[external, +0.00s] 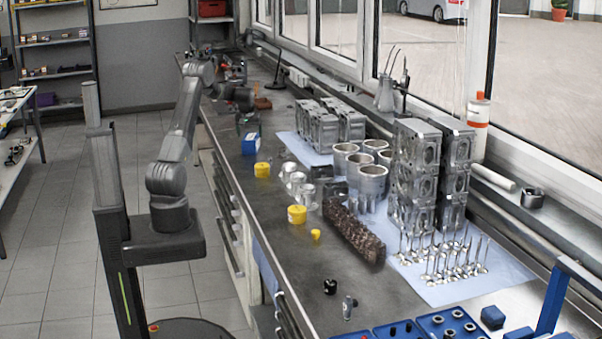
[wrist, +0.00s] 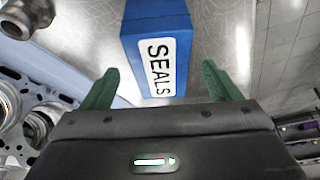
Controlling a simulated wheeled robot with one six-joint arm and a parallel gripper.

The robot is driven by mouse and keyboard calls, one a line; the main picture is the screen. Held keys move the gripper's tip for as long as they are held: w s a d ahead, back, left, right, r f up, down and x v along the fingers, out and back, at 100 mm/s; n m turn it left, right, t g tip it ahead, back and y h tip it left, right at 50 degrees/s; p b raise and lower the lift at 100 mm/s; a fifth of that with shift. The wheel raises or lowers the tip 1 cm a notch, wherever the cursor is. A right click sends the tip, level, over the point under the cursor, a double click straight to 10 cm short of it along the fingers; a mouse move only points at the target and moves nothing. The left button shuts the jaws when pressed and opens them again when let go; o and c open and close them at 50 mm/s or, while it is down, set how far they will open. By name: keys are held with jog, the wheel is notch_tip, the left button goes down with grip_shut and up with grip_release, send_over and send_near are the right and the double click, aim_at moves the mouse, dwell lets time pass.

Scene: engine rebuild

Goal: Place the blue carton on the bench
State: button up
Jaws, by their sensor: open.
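The blue carton (external: 251,145) stands on the bench (external: 291,235) near its front edge, in the external view. In the wrist view the carton (wrist: 145,25) shows a blue top and a white label reading "SEALS". My gripper (wrist: 160,68) is open, with one green finger on each side of the carton's labelled end in the picture. In the external view my gripper (external: 247,119) is just above and behind the carton, pointing down. I cannot tell whether either finger touches the carton.
Yellow caps (external: 297,214) and small pistons stand nearer along the bench. A blue cloth holds grey cylinder blocks (external: 317,124), metal sleeves (external: 372,181) and several valves. A brown rough camshaft-like part (external: 352,232) lies mid-bench. Bare bench lies along the front edge.

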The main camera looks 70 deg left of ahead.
jog(key=v, duration=0.6)
jog(key=shift+d+r+b, duration=0.15)
jog(key=shift+r+b, duration=0.1)
jog(key=shift+b, duration=0.15)
